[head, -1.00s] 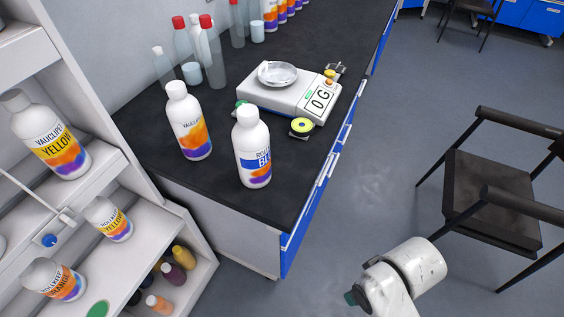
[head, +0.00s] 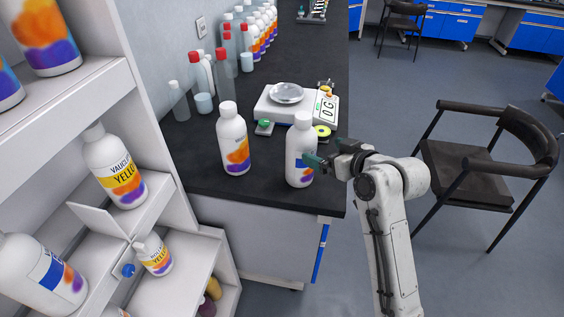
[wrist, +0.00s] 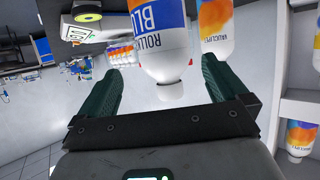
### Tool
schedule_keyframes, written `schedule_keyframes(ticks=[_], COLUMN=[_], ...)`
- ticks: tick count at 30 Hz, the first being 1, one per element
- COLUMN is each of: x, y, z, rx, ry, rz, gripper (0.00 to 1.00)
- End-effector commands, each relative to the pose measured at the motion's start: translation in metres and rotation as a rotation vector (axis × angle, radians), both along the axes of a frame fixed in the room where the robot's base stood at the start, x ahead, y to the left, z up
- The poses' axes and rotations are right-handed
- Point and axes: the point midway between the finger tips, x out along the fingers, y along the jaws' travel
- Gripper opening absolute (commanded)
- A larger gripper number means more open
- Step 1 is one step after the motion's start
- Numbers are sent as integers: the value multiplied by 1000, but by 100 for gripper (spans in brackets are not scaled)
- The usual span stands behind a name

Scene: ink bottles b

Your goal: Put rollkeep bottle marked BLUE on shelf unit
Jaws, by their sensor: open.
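The white rollkeep bottle marked BLUE (head: 300,150) stands upright near the front right corner of the black bench top (head: 270,188). In the wrist view the bottle (wrist: 160,35) appears upside down, with "ROLL" and "BL" readable on its label. My gripper (head: 322,157) is open at the bottle's right side, its green fingers pointing at it. In the wrist view the fingers (wrist: 160,78) lie to either side of the bottle's cap and shoulder; contact is not clear. The white shelf unit (head: 95,88) stands at the left and holds several bottles.
A vauclift bottle (head: 232,140) stands just left of the BLUE bottle. A scale (head: 298,105) and more bottles are behind. On the shelf unit, a YELLOW bottle (head: 115,170) and others take up room. A black chair (head: 470,170) stands on the floor at right.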

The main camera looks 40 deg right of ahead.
Motion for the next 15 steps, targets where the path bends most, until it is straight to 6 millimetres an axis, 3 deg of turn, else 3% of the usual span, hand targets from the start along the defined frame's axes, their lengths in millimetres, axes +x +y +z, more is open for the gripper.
schedule_keyframes(ticks=[9,15], x=[39,52], y=[-7,-9], z=[-12,-19], rx=[-2,-3], ry=[-8,-8], rz=[-1,-1], gripper=[100,100])
